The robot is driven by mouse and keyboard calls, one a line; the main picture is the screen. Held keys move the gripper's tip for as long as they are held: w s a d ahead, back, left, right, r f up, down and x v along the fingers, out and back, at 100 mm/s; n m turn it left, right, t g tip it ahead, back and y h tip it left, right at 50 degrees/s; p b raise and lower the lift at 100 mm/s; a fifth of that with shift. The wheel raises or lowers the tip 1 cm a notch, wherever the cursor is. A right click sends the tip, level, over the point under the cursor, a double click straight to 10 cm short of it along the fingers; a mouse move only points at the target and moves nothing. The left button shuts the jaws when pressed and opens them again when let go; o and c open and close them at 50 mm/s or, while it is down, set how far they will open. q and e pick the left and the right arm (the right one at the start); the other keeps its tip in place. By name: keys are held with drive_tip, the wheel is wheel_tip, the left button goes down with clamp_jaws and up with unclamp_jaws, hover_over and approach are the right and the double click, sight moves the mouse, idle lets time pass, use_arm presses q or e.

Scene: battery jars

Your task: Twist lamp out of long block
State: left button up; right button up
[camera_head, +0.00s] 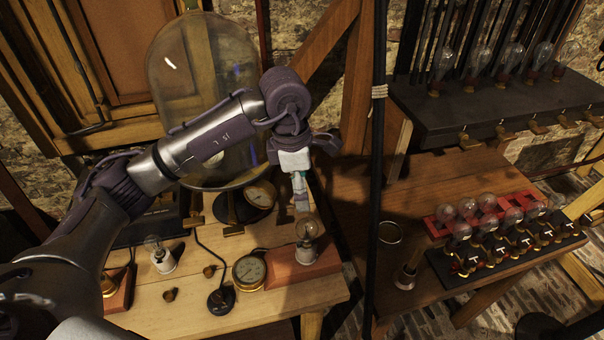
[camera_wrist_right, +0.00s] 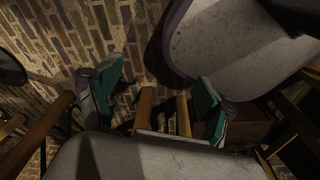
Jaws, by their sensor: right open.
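A clear lamp (camera_head: 308,230) stands upright on a long reddish-brown block (camera_head: 312,266) at the front right corner of the near wooden table. My left gripper (camera_head: 300,200) points down just above and behind this lamp in the head view. Its fingers are small and seen edge-on, so I cannot tell if they are open or shut, or whether they touch the glass. My right gripper (camera_wrist_right: 158,88) shows only in the right wrist view. Its teal-padded fingers are wide apart with nothing held between them.
A brass gauge (camera_head: 250,271) is close left of the block. Another lamp (camera_head: 158,254) stands on a white holder at left. A large glass jar (camera_head: 215,75) rises behind. A dark post (camera_head: 377,170) separates this table from the right one, which bears a red rack (camera_head: 437,227) with several bulbs.

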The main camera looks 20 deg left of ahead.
sight(307, 222)
use_arm(q)
drive_tip(key=f, duration=0.1)
drive_tip(key=f+p, duration=0.1)
drive_tip(key=f, duration=0.2)
drive_tip(key=shift+s+d+f+p, duration=0.2)
drive_tip(key=shift+s+d+p, duration=0.1)
drive_tip(key=shift+d+p, duration=0.1)
drive_tip(key=f, duration=0.2)
drive_tip(key=f+p, duration=0.1)
drive_tip(key=f, duration=0.2)
drive_tip(key=f+p, duration=0.1)
drive_tip(key=f, duration=0.1)
drive_tip(key=shift+w+d+f, duration=0.25)
drive_tip(key=shift+w+d, duration=0.05)
drive_tip(key=shift+w, duration=0.05)
drive_tip(key=shift+d+f, duration=0.1)
drive_tip(key=shift+f, duration=0.7)
use_arm(e)
drive_tip(key=r, duration=0.1)
drive_tip(key=s+r, duration=0.1)
drive_tip(key=r, duration=0.2)
drive_tip(key=shift+s+d+r, duration=0.15)
drive_tip(key=shift+d, duration=0.1)
use_arm(q)
drive_tip(key=shift+c, duration=0.2)
use_arm(e)
drive_tip(key=shift+a, duration=0.1)
